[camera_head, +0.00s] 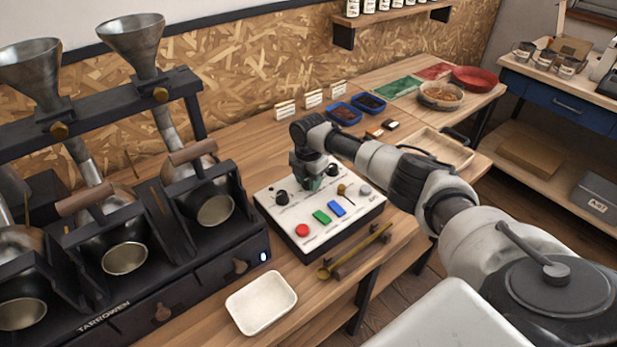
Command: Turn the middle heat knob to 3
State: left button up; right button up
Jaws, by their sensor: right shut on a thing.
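The white control box (285,222) stands on the wooden bench in the middle of the view. Two black knobs show on its top: the left knob (282,198) and the right knob (333,170). Between them, my right gripper (309,183) points down and is shut on the middle heat knob. The gripper hides that knob, so its pointer and scale cannot be read. My right arm reaches in from the right. My left gripper is not in view.
The box also bears a red button (303,230), a green button (321,216) and a blue button (337,208). Roasting drums (195,175) under metal funnels stand at left. A white tray (262,302) and a brass scoop (355,250) lie in front.

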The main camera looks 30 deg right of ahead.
jog(key=m+p, duration=0.2)
jog(key=m, duration=0.2)
jog(key=shift+r+m, duration=0.1)
jog(key=shift+m, duration=0.2)
jog(key=m+p, duration=0.1)
jog(key=m, duration=0.2)
jog(key=shift+m, duration=0.3)
jog(key=m+p, duration=0.2)
jog(key=m, duration=0.2)
jog(key=m+p, duration=0.1)
jog(key=m, duration=0.4)
jog(key=shift+p, duration=0.35)
jog(key=m+p, duration=0.1)
jog(key=m, duration=0.3)
jog(key=shift+m, duration=0.3)
jog(key=m, duration=0.3)
jog(key=shift+m+p, duration=0.3)
jog(key=shift+p, duration=0.1)
jog(key=m, duration=0.4)
jog(key=shift+p, duration=0.3)
jog(key=shift+m, duration=2.1)
